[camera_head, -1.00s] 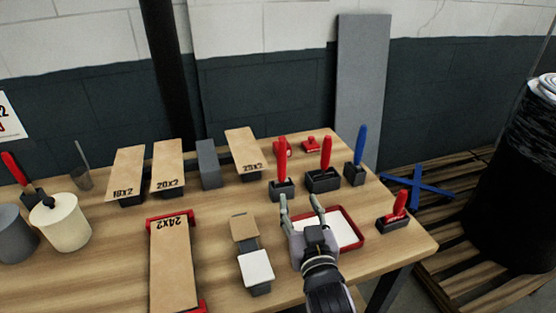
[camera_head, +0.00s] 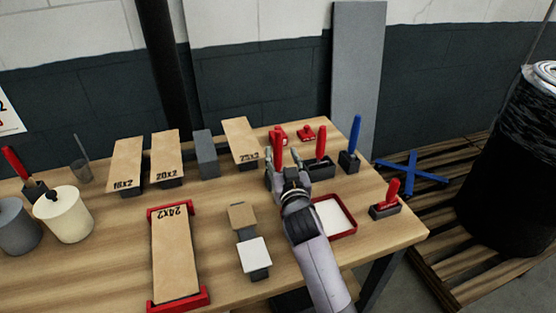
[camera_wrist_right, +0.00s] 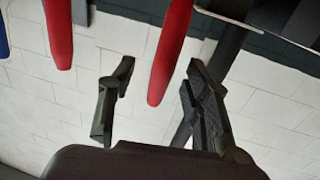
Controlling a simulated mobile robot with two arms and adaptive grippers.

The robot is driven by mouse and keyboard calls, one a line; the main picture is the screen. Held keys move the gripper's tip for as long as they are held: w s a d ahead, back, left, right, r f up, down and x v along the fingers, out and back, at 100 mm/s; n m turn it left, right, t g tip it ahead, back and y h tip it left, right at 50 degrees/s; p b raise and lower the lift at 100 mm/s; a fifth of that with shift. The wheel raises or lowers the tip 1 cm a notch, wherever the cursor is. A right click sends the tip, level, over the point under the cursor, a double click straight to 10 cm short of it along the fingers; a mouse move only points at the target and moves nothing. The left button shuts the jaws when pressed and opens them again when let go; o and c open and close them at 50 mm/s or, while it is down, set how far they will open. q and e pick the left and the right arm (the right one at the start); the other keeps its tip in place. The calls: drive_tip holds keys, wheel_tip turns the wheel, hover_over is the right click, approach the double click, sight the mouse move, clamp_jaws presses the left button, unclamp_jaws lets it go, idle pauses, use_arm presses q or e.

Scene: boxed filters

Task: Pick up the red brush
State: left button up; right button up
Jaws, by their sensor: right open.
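A red-handled brush (camera_head: 278,150) stands upright in a dark holder at the back of the table. My right gripper (camera_head: 284,161) is open, with its fingers on either side of this handle and partly hiding the holder. In the right wrist view the red handle (camera_wrist_right: 170,55) hangs between my two open fingers (camera_wrist_right: 160,75); contact cannot be told. A second red-handled brush (camera_head: 321,142) stands just to the right, and another, shorter red handle (camera_head: 392,188) stands in a block near the table's right edge. My left gripper is not in view.
A blue-handled brush (camera_head: 355,138) stands right of the red ones. A red-rimmed tray (camera_head: 353,229) lies beside my right arm. Several labelled cardboard filters (camera_head: 166,160) stand at the back left. A white pot (camera_head: 66,220) is at far left. Bare table shows at front centre.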

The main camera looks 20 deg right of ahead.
sight(279, 152)
drive_tip(key=shift+w, duration=2)
clamp_jaws()
